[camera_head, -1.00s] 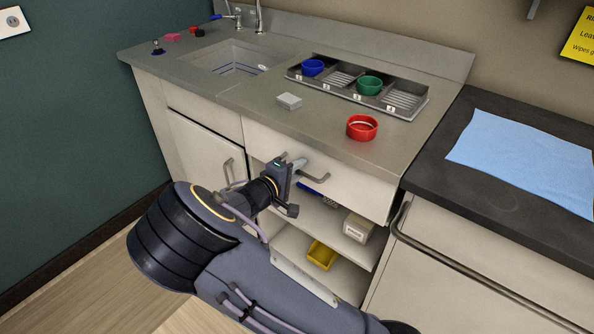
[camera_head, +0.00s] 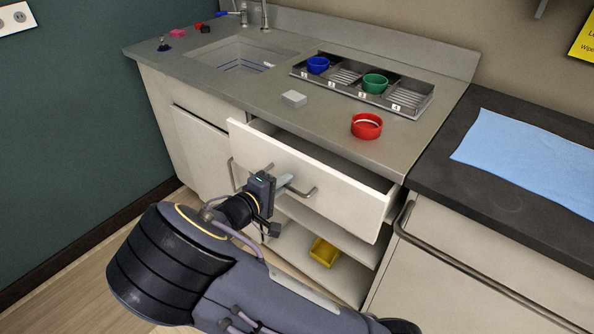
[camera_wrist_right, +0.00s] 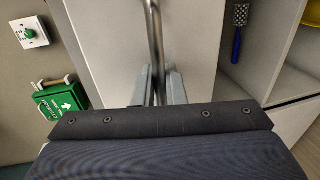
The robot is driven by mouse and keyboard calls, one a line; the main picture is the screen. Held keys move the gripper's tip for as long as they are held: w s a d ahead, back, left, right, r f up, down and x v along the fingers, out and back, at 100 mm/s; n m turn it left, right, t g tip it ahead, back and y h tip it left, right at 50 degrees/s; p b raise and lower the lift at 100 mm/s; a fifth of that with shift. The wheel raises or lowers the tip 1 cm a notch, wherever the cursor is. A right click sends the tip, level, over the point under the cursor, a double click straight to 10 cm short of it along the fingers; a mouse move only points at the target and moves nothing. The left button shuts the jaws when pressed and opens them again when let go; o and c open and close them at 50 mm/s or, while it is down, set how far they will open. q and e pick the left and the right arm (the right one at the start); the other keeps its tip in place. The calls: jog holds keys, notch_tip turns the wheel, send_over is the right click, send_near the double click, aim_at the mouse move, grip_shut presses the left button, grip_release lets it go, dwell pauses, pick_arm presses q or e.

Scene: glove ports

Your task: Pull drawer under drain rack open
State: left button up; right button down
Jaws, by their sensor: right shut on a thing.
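The white drawer (camera_head: 318,181) under the drain rack (camera_head: 362,83) stands partly open, its front out from the counter and its inside showing along the top. Its metal bar handle (camera_head: 309,193) is on the drawer front. My right gripper (camera_head: 285,184) is at the handle in the head view. In the right wrist view its two fingers (camera_wrist_right: 160,88) are shut on the handle bar (camera_wrist_right: 154,40). My left gripper is not in view.
A yellow bin (camera_head: 323,252) is on the open shelf below. A dark counter with a blue cloth (camera_head: 528,155) stands at right.

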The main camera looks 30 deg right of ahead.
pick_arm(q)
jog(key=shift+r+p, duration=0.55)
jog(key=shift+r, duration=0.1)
pick_arm(e)
jog(key=f+v, duration=0.2)
jog(key=v, duration=0.9)
jog(key=a+f+v, duration=0.1)
jog(key=f+v, duration=0.2)
jog(key=v, duration=0.9)
jog(key=shift+s+a, duration=0.25)
jog(key=shift+s, duration=0.2)
jog(key=c, duration=1.6)
grip_release()
jog(key=shift+c, duration=0.2)
